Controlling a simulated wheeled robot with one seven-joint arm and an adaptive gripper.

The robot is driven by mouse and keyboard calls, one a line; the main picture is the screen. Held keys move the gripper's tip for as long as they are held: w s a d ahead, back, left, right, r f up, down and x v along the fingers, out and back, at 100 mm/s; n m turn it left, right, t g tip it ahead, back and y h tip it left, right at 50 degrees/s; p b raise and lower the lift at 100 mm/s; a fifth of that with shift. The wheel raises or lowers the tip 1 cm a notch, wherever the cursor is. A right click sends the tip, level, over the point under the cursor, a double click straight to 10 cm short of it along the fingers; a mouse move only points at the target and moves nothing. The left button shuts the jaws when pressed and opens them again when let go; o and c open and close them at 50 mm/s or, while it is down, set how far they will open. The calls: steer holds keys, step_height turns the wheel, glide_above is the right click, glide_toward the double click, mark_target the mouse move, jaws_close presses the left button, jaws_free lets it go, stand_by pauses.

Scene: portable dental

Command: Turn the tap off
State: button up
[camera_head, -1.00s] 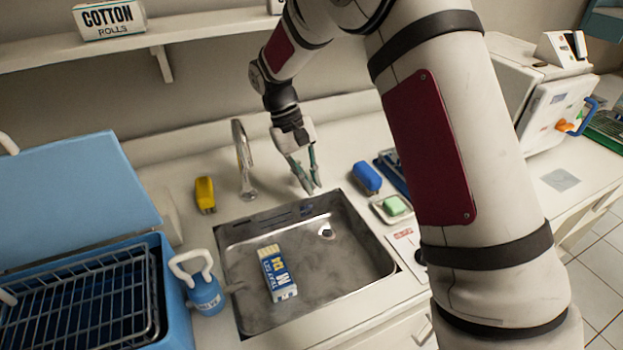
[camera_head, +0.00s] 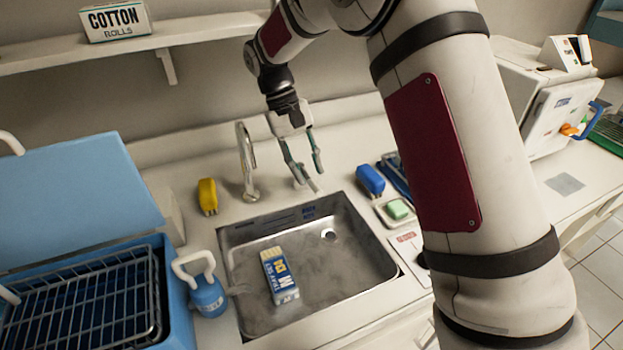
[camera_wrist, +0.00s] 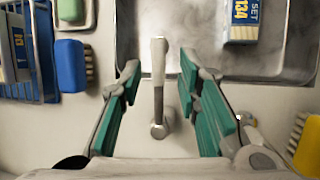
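The tap's tall curved metal spout (camera_head: 245,160) stands behind the sink's back edge, left of my gripper (camera_head: 320,182) in the head view. In the wrist view a grey metal bar with a round foot (camera_wrist: 158,75) lies between my gripper's (camera_wrist: 160,70) spread green-padded fingers, with a gap on both sides. It looks like the tap's lever; in the head view the fingers largely hide that spot. A small chrome piece (camera_wrist: 246,119) shows beside the right finger. My gripper is open and holds nothing. I cannot tell whether water runs.
The steel sink (camera_head: 385,262) holds a blue and white box (camera_head: 279,276). A yellow brush (camera_head: 207,196) lies left of the spout. A blue brush (camera_head: 370,180) and a green soap (camera_head: 397,209) lie right of my gripper. A blue bottle (camera_head: 207,295) stands at the sink's left.

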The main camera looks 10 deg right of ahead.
steer(key=v, duration=0.8)
steer(key=s+d+r+t+y, duration=0.2)
steer(key=s+d+r+t, duration=0.35)
steer(key=s+r, duration=0.7)
steer(key=s+d+f+m+t, duration=0.1)
steer(key=s+d+f, duration=0.1)
steer(key=s, duration=0.8)
steer(key=s+d+f+t+y, duration=0.1)
steer(key=s+d+f, duration=0.2)
steer(key=s, duration=0.7)
steer(key=shift+m+t+p, duration=0.35)
steer(key=shift+m+p, duration=0.05)
